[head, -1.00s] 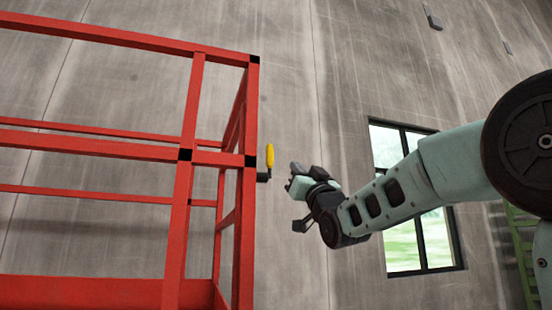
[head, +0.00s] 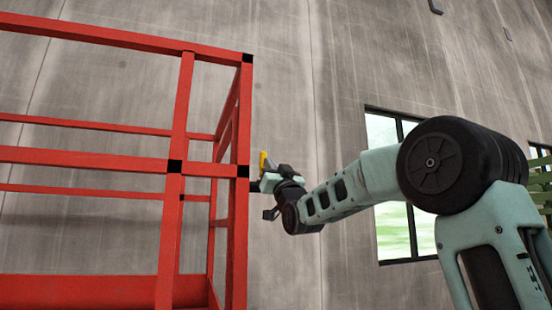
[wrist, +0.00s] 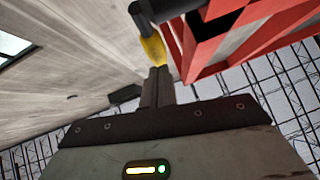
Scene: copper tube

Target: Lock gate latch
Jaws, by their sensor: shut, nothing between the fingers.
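The gate latch has a yellow handle (head: 263,160) at the right side of the red gate frame (head: 240,130). In the wrist view the yellow handle (wrist: 153,48) hangs from a dark fitting beside the red frame. My gripper (head: 266,182) is close to the latch in the head view and partly covers it. In the wrist view my gripper's fingers (wrist: 158,72) are together and point at the handle's end. The fingertips are very close to the handle; I cannot tell whether they touch it. Nothing shows between the fingers.
Red rails (head: 90,160) fill the left side of the head view. A grey concrete wall (head: 320,80) stands behind, with a window (head: 395,215) at the right. Open space lies to the right of the latch around my arm.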

